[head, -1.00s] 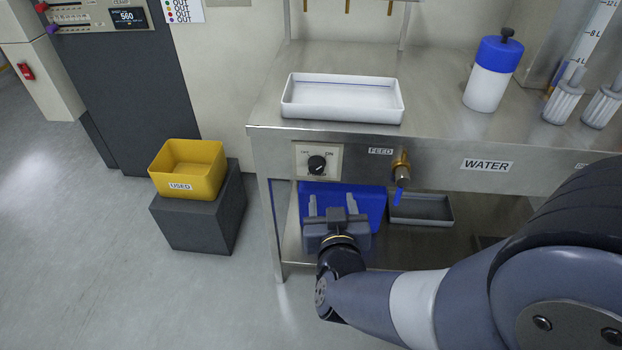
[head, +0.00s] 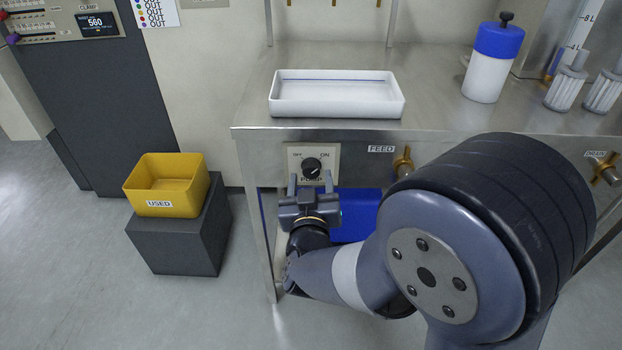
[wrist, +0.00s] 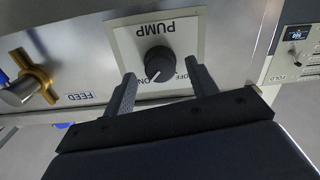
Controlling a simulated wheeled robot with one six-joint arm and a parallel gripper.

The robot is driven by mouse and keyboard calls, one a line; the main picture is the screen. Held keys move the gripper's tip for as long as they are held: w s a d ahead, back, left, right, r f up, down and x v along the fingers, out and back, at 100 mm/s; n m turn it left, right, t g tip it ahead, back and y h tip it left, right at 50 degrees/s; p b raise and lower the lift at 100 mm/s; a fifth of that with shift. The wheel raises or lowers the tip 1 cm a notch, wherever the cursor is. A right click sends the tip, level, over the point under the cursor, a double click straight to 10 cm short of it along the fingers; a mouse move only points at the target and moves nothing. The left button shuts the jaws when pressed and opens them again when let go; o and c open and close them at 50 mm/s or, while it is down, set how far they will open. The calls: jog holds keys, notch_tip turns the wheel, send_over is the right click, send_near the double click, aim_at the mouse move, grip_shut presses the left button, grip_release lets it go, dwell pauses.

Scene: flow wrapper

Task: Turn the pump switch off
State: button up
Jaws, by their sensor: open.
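The pump switch is a round black knob (head: 312,167) on a pale square plate (head: 293,153) on the bench's front panel. The plate reads OFF at left and ON at right in the head view. In the wrist view, upside down, the knob (wrist: 159,64) has a light mark that points towards ON. My gripper (head: 311,181) is open and empty, just below and in front of the knob in the head view. In the wrist view its two fingers (wrist: 161,74) stand apart, one to each side of the knob's lower edge. I see no clear contact.
A brass FEED valve (head: 402,162) sits right of the plate; it also shows in the wrist view (wrist: 38,80). A white tray (head: 335,112) and a blue-capped bottle (head: 486,80) stand on the bench. A yellow USED bin (head: 160,205) stands on a dark block at left.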

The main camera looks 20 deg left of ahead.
jog(key=shift+x, duration=1)
jog(key=c, duration=1)
